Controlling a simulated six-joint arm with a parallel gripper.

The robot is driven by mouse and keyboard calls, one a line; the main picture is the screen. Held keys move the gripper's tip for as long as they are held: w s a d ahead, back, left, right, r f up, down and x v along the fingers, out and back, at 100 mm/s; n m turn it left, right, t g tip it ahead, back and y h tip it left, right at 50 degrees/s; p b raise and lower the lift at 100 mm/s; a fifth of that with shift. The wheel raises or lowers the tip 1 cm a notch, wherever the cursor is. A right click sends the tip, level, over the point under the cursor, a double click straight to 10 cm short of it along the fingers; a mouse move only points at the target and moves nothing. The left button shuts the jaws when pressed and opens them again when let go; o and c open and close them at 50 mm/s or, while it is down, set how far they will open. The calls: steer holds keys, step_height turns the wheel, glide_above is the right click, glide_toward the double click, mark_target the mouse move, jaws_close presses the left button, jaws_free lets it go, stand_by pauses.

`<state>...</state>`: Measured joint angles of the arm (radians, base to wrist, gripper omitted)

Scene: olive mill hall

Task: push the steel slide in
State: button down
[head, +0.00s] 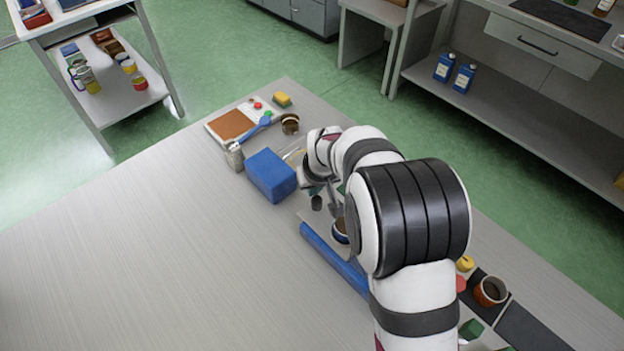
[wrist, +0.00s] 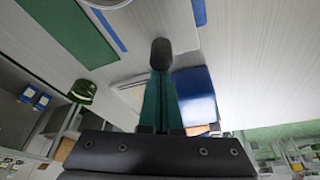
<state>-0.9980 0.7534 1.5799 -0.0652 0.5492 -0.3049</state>
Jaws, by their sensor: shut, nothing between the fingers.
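My gripper (head: 317,201) is low over the table, beside the blue box (head: 271,175) and apart from it in the head view. In the wrist view, its teal fingers (wrist: 160,60) are together with a dark rounded tip, and nothing is between them. The blue box also shows there (wrist: 196,92), just right of the fingers. A pale, flat plate (wrist: 131,94) shows left of the fingers in the wrist view. I cannot tell whether it is the steel slide. My arm hides much of this area in the head view.
A blue bar (head: 328,255) lies in front of my gripper. A brown cup (head: 290,123), a blue spoon-like tool (head: 258,129), a small jar (head: 235,157) and a brown-and-white board (head: 229,124) are beyond the box. The left of the table (head: 170,250) is clear.

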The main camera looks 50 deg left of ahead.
steer(key=d, duration=1.1)
steer(key=shift+d, duration=0.5)
steer(key=shift+s+f, duration=0.1)
steer(key=w+a, duration=0.1)
steer(key=a, duration=0.2)
steer(key=shift+w+a, duration=0.1)
steer(key=shift+w, duration=0.3)
step_height(320, 180, up, 2)
steer(key=shift+w+a, duration=0.1)
steer(key=v, duration=0.8)
steer(key=c, duration=1.5)
jaws_free()
steer(key=shift+c, duration=0.2)
